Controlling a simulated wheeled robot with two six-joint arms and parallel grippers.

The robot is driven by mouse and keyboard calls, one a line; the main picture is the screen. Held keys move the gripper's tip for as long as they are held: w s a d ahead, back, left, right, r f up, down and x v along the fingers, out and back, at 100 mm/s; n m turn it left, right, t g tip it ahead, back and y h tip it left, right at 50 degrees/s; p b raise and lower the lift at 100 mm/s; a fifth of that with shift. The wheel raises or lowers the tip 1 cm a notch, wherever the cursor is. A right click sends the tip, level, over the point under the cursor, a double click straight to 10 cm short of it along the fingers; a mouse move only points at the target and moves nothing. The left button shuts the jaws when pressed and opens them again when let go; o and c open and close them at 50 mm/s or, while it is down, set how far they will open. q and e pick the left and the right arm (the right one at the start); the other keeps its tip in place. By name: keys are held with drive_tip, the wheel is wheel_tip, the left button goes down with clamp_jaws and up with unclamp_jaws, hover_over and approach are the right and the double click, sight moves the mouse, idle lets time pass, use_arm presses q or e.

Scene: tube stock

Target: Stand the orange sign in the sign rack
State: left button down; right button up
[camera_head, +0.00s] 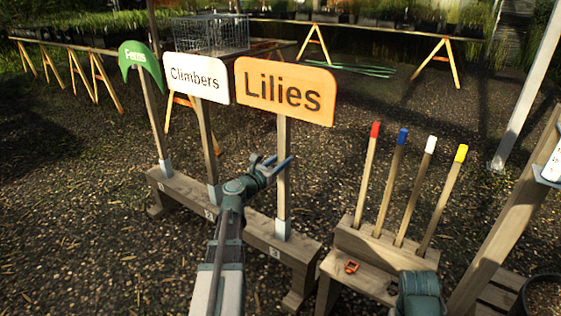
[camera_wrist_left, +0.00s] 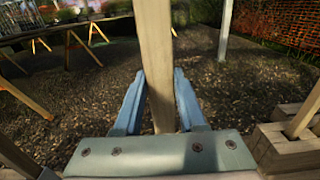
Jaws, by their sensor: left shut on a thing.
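The orange sign (camera_head: 285,91) reads "Lilies" and is upright on a wooden post. My left gripper (camera_head: 281,166) is shut on that post below the board. In the left wrist view the post (camera_wrist_left: 155,60) stands between the two blue fingers (camera_wrist_left: 158,100). The sign rack (camera_head: 255,241) is a low wooden beam with numbered places. The post's foot is at the grey socket (camera_head: 282,230) by number 3, and it looks seated there. The white "Climbers" sign (camera_head: 197,77) and green "Ferns" sign (camera_head: 140,62) stand in the rack to the left. My right gripper's fingers are not visible.
A wooden stand (camera_head: 375,247) with several colour-tipped stakes is to the right of the rack, with a small orange item (camera_head: 352,267) on its ledge. A leaning wooden frame is at the far right. Gravel (camera_head: 90,230) is clear at left.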

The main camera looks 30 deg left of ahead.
use_arm(q)
drive_tip(key=shift+f, duration=0.35)
drive_tip(key=shift+f+b, duration=0.45)
drive_tip(key=shift+b, duration=0.2)
drive_tip(key=shift+c, duration=2)
unclamp_jaws()
drive_tip(key=shift+s, duration=0.1)
drive_tip(key=s+a, duration=0.1)
drive_tip(key=s, duration=1.2)
drive_tip(key=shift+s, duration=0.3)
